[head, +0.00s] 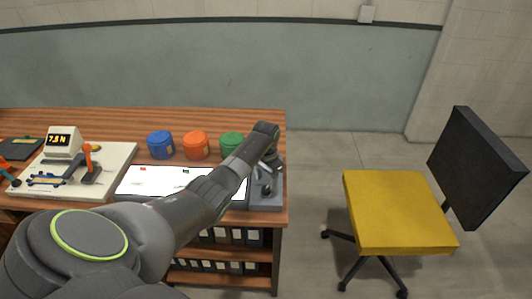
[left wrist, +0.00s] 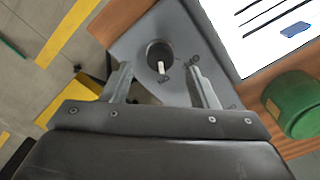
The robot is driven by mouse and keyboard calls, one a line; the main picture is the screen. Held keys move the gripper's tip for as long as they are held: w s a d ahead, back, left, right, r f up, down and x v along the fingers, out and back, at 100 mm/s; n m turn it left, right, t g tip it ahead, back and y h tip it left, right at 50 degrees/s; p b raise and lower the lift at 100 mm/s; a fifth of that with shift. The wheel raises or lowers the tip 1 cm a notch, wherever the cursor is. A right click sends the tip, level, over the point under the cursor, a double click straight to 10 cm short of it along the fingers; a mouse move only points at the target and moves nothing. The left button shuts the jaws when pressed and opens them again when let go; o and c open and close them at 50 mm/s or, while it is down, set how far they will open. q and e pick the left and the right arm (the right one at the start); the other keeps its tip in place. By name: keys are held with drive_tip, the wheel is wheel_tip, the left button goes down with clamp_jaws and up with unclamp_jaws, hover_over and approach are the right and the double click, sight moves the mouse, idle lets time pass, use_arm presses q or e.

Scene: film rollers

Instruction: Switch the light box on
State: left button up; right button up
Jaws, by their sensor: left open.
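The light box (head: 150,181) lies on the desk, its flat white top partly covered by my left arm. Its white top also shows in the left wrist view (left wrist: 258,40), with black lines and a blue patch. Beside it is a grey switch panel (left wrist: 185,35) with a round dark recess and a pale-tipped switch lever (left wrist: 161,68). In the head view the left gripper (head: 268,172) is over the panel at the desk's right end.
Blue (head: 160,144), orange (head: 195,145) and green (head: 231,143) canisters stand behind the light box; the green one is close to the gripper. A device on a pale board (head: 110,158) stands at left. A yellow chair (head: 398,205) stands right of the desk, with open floor between.

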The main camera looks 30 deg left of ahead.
sight(266, 188)
use_arm(q)
wheel_tip(266, 188, up, 14)
drive_tip(key=b, duration=0.1)
drive_tip(key=shift+f, duration=0.15)
drive_tip(key=shift+f, duration=0.15)
idle(0.3)
